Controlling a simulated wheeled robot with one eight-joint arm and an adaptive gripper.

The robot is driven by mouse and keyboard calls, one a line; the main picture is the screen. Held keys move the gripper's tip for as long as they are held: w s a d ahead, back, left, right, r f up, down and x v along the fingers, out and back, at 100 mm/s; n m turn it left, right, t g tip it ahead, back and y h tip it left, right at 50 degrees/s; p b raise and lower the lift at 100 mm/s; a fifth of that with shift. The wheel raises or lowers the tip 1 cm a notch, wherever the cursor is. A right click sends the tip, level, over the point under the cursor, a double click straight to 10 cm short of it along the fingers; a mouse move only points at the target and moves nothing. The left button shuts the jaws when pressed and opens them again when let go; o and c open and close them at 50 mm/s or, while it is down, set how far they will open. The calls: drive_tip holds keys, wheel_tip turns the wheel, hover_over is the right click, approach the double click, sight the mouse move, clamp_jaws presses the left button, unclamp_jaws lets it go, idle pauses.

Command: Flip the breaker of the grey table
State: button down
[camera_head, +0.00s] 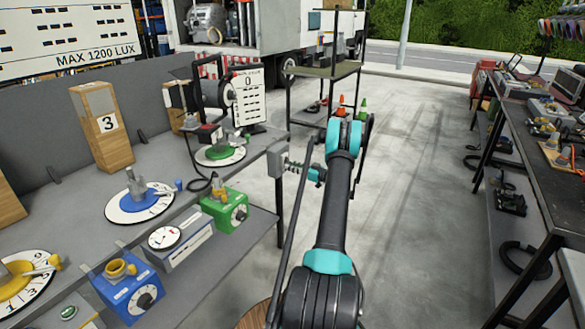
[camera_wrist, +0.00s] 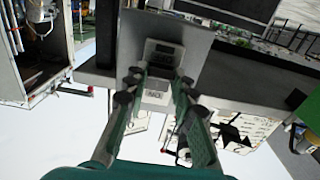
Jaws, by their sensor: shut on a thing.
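The grey table (camera_head: 77,196) stands on the left in the head view. At its right end, a small grey breaker (camera_head: 278,160) is fixed on the end face. My gripper (camera_head: 300,168) reaches it from the right. In the wrist view the breaker (camera_wrist: 163,55) is a dark-fronted box on a grey plate, straight ahead of my gripper (camera_wrist: 156,92). The two fingers stand on either side of a pale part of the breaker and close on it. The lever's exact position is hard to make out at this size.
Several dials and coloured boxes, among them a green box (camera_head: 226,209) and a blue box (camera_head: 128,288), sit on the table. A dark shelf rack (camera_head: 322,72) stands behind my arm. A dark workbench (camera_head: 562,200) is on the right. The floor between is clear.

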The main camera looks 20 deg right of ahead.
drive_tip(key=shift+r+g+h, duration=0.55)
drive_tip(key=shift+g+h, duration=0.3)
drive_tip(key=shift+g, duration=0.3)
drive_tip(key=shift+r+g+h, duration=0.55)
drive_tip(key=shift+g+h, duration=0.3)
drive_tip(key=shift+g, duration=0.3)
drive_tip(key=c, duration=1.2)
unclamp_jaws()
drive_tip(key=v, duration=1.2)
